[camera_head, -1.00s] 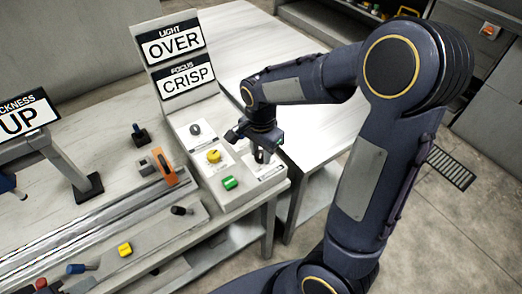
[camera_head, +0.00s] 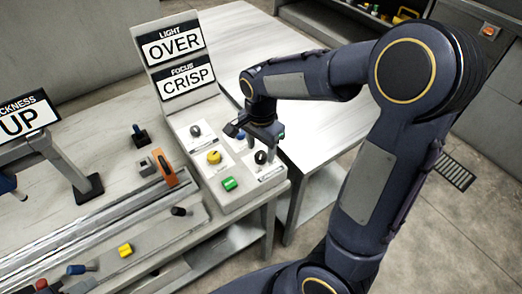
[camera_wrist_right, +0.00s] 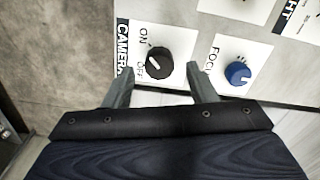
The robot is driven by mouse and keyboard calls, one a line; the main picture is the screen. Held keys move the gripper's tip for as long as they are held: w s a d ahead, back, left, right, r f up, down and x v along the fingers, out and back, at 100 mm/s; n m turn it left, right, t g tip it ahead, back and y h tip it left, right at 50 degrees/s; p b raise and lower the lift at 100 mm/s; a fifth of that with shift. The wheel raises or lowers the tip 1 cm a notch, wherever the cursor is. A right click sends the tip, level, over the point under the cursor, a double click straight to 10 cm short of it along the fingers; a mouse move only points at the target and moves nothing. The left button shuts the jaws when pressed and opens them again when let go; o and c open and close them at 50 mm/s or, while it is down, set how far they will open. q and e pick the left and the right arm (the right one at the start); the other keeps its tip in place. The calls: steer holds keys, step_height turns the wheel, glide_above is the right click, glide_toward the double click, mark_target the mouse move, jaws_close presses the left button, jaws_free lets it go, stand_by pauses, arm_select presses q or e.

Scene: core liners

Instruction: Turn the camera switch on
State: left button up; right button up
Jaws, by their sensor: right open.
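The camera switch is a black round knob (camera_wrist_right: 159,62) on a white label marked ON and OFF, with CAMERA along its edge. In the head view the knob (camera_head: 261,157) sits near the right front edge of the control panel. My right gripper (camera_head: 263,137) is just above and behind it, open and empty. In the right wrist view the two fingers of the gripper (camera_wrist_right: 160,88) stand apart, short of the knob on either side, and do not touch it. My left gripper is not in view.
A blue focus knob (camera_wrist_right: 237,73) is beside the switch. The panel also bears a yellow knob (camera_head: 214,157), a green knob (camera_head: 229,184) and a dark knob (camera_head: 195,130). Signs read OVER (camera_head: 175,44) and CRISP (camera_head: 188,79). An orange clamp (camera_head: 165,167) stands to the left.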

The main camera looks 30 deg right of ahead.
mark_target(261, 154)
step_height(261, 154, up, 6)
steer(key=shift+f, duration=0.2)
stand_by(0.4)
steer(key=s+a+n+t+y, duration=0.2)
steer(key=s+n, duration=0.4)
steer(key=s, duration=0.2)
steer(key=s+a+r+n+t+y, duration=0.1)
steer(key=s+a+n+t, duration=0.1)
steer(key=s+n, duration=0.4)
steer(key=s+t, duration=0.1)
steer(key=s, duration=0.2)
steer(key=shift+r+n+t+y, duration=0.2)
steer(key=shift+n+t+y, duration=0.1)
steer(key=shift+y, duration=0.1)
